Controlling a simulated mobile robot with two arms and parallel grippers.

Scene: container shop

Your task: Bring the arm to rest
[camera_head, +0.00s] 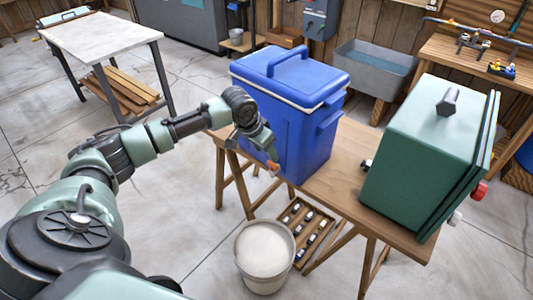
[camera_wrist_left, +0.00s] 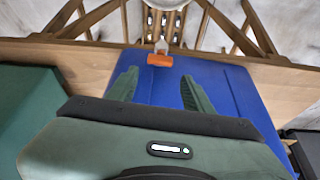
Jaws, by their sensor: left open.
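My left arm comes in from the left in the head view. Its left gripper (camera_head: 267,147) is beside the near left face of the blue cooler (camera_head: 300,126), close to a small orange part (camera_head: 273,166) low on that face. In the left wrist view the two fingers (camera_wrist_left: 157,76) are spread wide with nothing between them. The blue cooler face (camera_wrist_left: 225,85) lies beyond them, and the orange part (camera_wrist_left: 160,60) shows just past the fingertips. Whether a finger touches the cooler cannot be told. My right gripper is not in view.
The cooler, lid down, and a green box (camera_head: 425,145) stand on a wooden table (camera_head: 345,187). A pale bucket (camera_head: 262,262) and a wooden crate (camera_head: 308,238) are on the floor below. A white-topped table (camera_head: 100,38) stands back left, with open floor between.

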